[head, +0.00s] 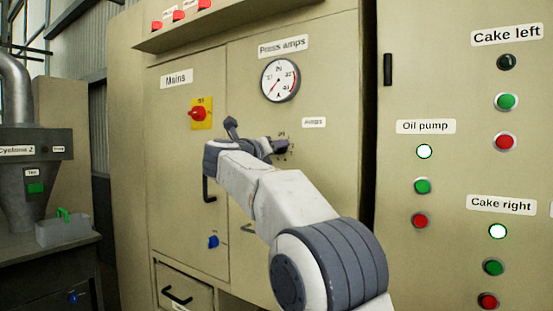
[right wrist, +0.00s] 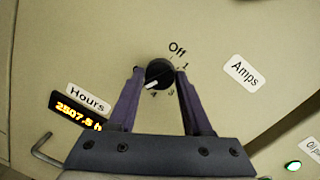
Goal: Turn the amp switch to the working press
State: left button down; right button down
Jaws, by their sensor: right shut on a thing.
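The amp switch is a round black knob (right wrist: 160,72) with a white pointer, on the cabinet front beside the "Amps" label (right wrist: 244,73). Around it I read Off, 1, 3 and 4; the right finger covers the place between 1 and 3. The white pointer points down, slightly left, close to the 4. My right gripper (right wrist: 159,76) is shut on the knob, one finger on each side. In the head view my right gripper (head: 270,147) reaches the switch from the left and hides most of it. My left gripper is not in view.
The "Press amps" dial (head: 280,80) is above the switch. A red mains switch (head: 198,113) on a yellow plate is to the left. An hours counter (right wrist: 76,113) is near the knob. Door handles (head: 208,187) stick out below. Push buttons (head: 422,186) fill the right panel.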

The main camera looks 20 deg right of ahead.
jog(key=shift+w+a+m+h+b, duration=0.1)
jog(key=shift+m+h+b, duration=0.2)
jog(key=shift+m+b, duration=1)
jog(key=shift+a+m+h+b, duration=0.1)
jog(key=shift+m+h+b, duration=0.2)
jog(key=shift+m, duration=1.9)
jog(key=shift+c, duration=1.8)
grip_release()
jog(key=shift+d, duration=0.1)
jog(key=b+v, duration=0.3)
jog(key=v, duration=0.7)
jog(key=shift+a, duration=0.25)
